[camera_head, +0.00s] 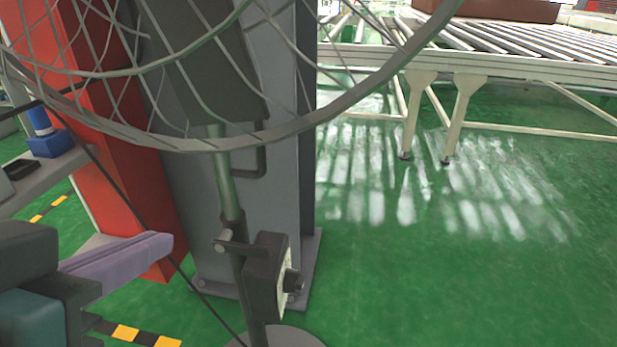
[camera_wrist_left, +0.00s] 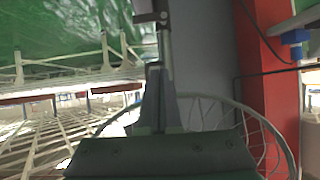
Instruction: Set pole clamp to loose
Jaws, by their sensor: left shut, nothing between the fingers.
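A pedestal fan with a wire cage (camera_head: 210,143) fills the top left of the head view. Its pole (camera_head: 223,175) runs down to a darker collar with a short lever, the pole clamp (camera_head: 238,246). The lever sticks out sideways, roughly level. My left gripper (camera_head: 160,245) is shut and empty, its fingers pointing at the clamp from the left, with a visible gap in the picture. In the left wrist view, the shut left gripper (camera_wrist_left: 155,70) points toward the pole clamp (camera_wrist_left: 152,17) at the top, and appears apart from it. My right gripper is not in view.
A black control box (camera_head: 266,278) with a knob sits on the pole just below the clamp. A grey column (camera_head: 285,190) and a red column (camera_head: 120,190) stand behind. A roller conveyor (camera_head: 480,60) is at the back right. The green floor at right is clear.

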